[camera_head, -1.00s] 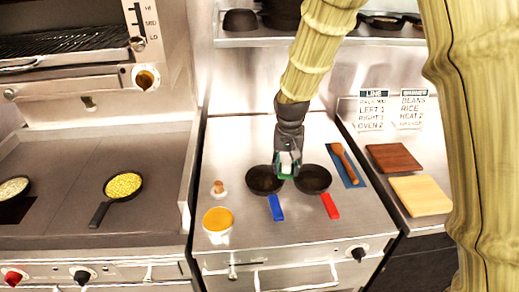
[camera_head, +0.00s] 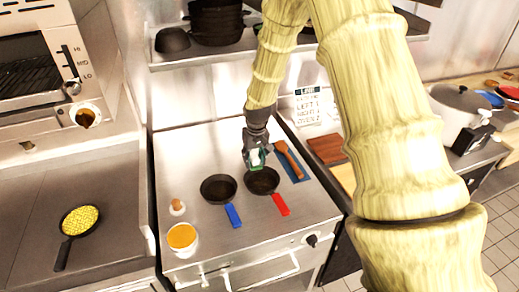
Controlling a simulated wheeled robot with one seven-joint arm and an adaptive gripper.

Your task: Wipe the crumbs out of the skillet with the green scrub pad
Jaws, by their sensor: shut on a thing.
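Two dark skillets sit side by side on the steel counter. The left skillet (camera_head: 218,189) has a blue handle, and the right skillet (camera_head: 263,182) has a red handle. My gripper (camera_head: 254,158) is shut on the green scrub pad (camera_head: 259,165), of which only a little shows. The pad is at the back-left part of the red-handled skillet; I cannot tell whether it touches the pan. Crumbs are too small to make out in either skillet. A third skillet (camera_head: 80,220) with yellow food sits on the left cooktop.
A wooden spoon (camera_head: 289,158) lies on a blue mat right of the red-handled skillet. An orange-filled bowl (camera_head: 182,238) and an egg in a cup (camera_head: 178,207) stand front left. A brown board (camera_head: 326,150) lies right. A shelf with dark pans (camera_head: 215,25) hangs behind.

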